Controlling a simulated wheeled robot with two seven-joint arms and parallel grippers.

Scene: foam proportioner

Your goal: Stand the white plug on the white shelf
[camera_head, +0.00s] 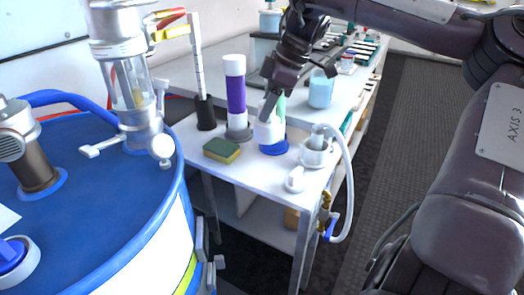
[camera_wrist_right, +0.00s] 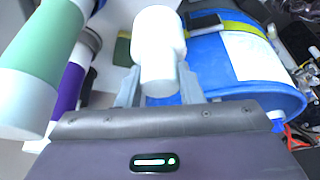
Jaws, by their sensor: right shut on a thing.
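The white plug (camera_wrist_right: 158,48) is gripped between the fingers of my right gripper (camera_wrist_right: 158,92) in the right wrist view. In the head view my right gripper (camera_head: 267,108) reaches down over the white shelf (camera_head: 228,178), with the plug (camera_head: 265,131) at its fingertips. The plug is in front of a green and white cylinder with a blue base (camera_head: 274,149), and partly hides it. I cannot tell whether the plug touches anything there. My left gripper is not in view.
On the shelf stand a purple and white cylinder (camera_head: 236,95), a black-based white rod (camera_head: 205,113), a green sponge (camera_head: 221,150) and a white fitting with a hose (camera_head: 317,150). A small white part (camera_head: 295,180) lies at the front corner. A blue drum (camera_head: 110,215) is at left.

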